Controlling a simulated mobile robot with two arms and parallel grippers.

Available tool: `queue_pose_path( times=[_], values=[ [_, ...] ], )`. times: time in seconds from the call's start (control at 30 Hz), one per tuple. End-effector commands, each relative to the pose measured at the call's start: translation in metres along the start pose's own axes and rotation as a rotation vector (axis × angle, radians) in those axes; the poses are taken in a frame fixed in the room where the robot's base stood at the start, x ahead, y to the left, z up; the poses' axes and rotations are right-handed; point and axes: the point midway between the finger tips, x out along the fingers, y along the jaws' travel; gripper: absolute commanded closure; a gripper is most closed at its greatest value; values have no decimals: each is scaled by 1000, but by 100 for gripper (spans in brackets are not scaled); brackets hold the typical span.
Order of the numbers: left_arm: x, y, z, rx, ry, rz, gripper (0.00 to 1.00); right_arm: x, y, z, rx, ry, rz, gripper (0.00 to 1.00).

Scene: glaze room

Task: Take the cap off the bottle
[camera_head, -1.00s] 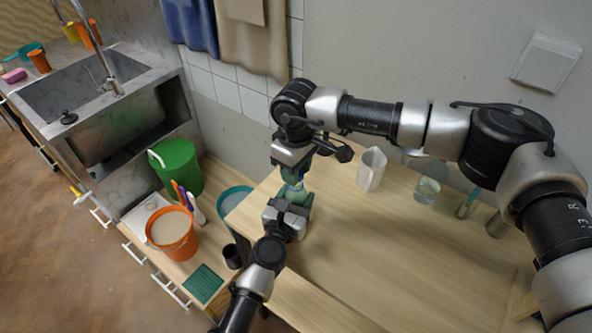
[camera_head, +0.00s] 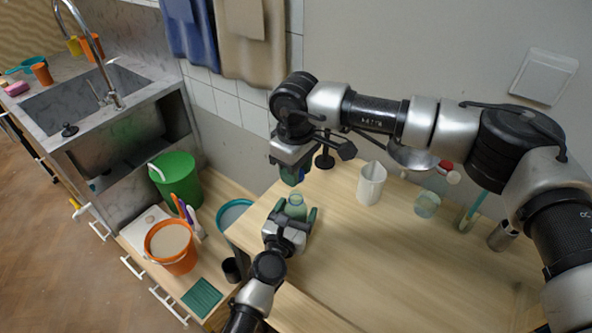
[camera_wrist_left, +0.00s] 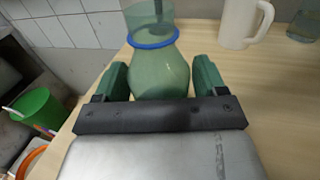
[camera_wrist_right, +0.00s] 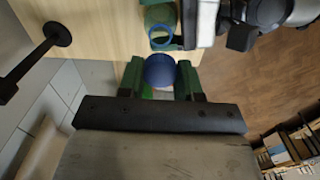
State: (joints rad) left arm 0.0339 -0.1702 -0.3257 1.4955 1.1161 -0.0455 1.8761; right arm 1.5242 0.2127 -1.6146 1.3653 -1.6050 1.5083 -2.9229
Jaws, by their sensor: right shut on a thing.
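The green translucent bottle (camera_head: 296,207) stands upright near the table's left edge. It also shows in the left wrist view (camera_wrist_left: 160,75), with a blue ring around its neck. My left gripper (camera_head: 295,214) is open, with a finger on each side of the bottle and gaps between. My right gripper (camera_head: 293,179) is above the bottle, shut on the blue cap (camera_wrist_right: 161,70). In the right wrist view the cap is apart from the bottle (camera_wrist_right: 159,15). The cap is mostly hidden by the gripper in the head view.
A white jug (camera_head: 371,185) stands on the table (camera_head: 375,255) right of the bottle, with a glass beaker (camera_head: 427,204) beyond it. A green bucket (camera_head: 177,180) and an orange bucket (camera_head: 170,247) stand lower at the left. The table's front middle is clear.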

Motion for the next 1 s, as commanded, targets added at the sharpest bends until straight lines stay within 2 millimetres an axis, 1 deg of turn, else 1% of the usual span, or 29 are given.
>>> queue_pose_path(
  times=[0.03,0.07,0.1,0.33,0.47,0.57,0.8,0.9,1.0],
  values=[
    [0,0,0,0,0,0,21,0,0,0,0,0,0,94],
    [0,0,0,0,0,0,16,0,0,0,0,0,0,94],
    [0,0,0,0,-1,0,16,0,0,0,0,0,0,94],
    [0,0,1,0,-1,0,16,0,0,0,0,0,0,94],
    [-9,0,0,-1,0,1,16,0,0,0,0,0,0,94],
    [-26,0,-1,-2,1,1,16,0,0,0,0,0,0,94],
    [-78,0,-2,0,2,0,16,5,0,0,0,0,0,94],
    [-96,0,-2,1,1,0,16,7,0,0,0,0,0,94],
    [-109,0,-2,0,1,1,16,10,0,0,0,0,0,94]
  ],
)
